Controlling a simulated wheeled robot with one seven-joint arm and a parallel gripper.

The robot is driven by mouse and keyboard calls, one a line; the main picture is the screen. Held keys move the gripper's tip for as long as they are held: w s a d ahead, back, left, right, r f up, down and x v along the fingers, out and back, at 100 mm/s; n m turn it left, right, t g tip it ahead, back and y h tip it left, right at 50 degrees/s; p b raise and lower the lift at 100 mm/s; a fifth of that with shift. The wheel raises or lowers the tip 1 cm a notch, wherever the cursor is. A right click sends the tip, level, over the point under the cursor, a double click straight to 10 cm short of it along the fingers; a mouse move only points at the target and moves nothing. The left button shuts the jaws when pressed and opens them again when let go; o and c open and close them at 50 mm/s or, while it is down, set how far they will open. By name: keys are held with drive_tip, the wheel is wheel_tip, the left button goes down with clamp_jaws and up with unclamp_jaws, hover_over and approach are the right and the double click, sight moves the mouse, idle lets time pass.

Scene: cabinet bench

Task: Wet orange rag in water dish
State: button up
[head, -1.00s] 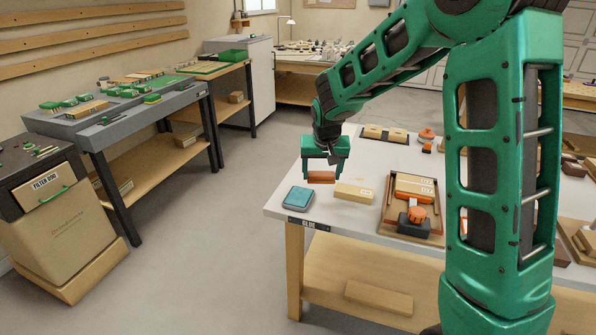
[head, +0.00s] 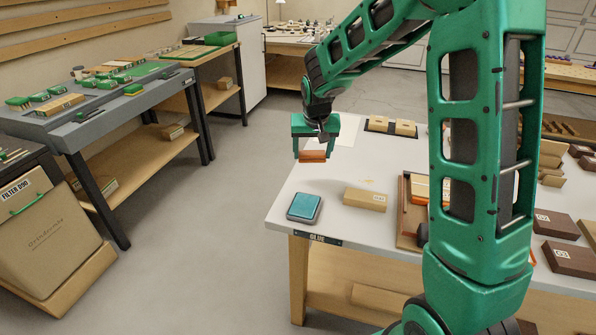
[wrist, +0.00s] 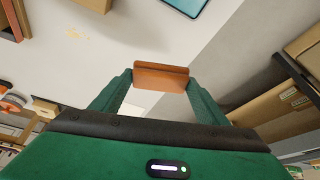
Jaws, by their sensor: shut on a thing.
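My gripper (head: 315,157) is shut on the orange rag (head: 312,156), a small folded orange-brown piece, above the left part of the white bench. The wrist view shows the rag (wrist: 161,77) between both fingertips. The water dish (head: 305,207) is a small grey square tray with flat blue-green water, at the bench's front left corner. In the head view it lies below my gripper, with the rag apart from it. In the wrist view only a corner of the dish (wrist: 187,4) shows at the top edge.
A tan block (head: 366,198) lies right of the dish, and a brown wooden tray (head: 404,210) stands farther right, partly hidden by my arm. A "GLUE" label (head: 316,238) is on the bench's front edge. A grey workbench (head: 95,105) stands across the aisle.

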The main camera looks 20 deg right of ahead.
sight(302, 204)
drive_tip(key=shift+w+d, duration=0.1)
drive_tip(key=shift+d, duration=0.2)
drive_tip(key=shift+a, duration=0.2)
drive_tip(key=shift+a+f+n, duration=0.1)
drive_tip(key=shift+n, duration=0.2)
drive_tip(key=s+a+n+g+y, duration=0.1)
drive_tip(key=s+a+n+y, duration=0.4)
drive_tip(key=s+n, duration=0.5)
drive_tip(key=n, duration=0.3)
drive_tip(key=shift+s+a+n, duration=0.3)
drive_tip(key=shift+s+a, duration=0.05)
drive_tip(key=shift+a, duration=0.05)
drive_tip(key=shift+f+g, duration=0.15)
drive_tip(key=shift+g, duration=0.15)
drive_tip(key=shift+f, duration=2.9)
drive_tip(key=shift+f, duration=0.55)
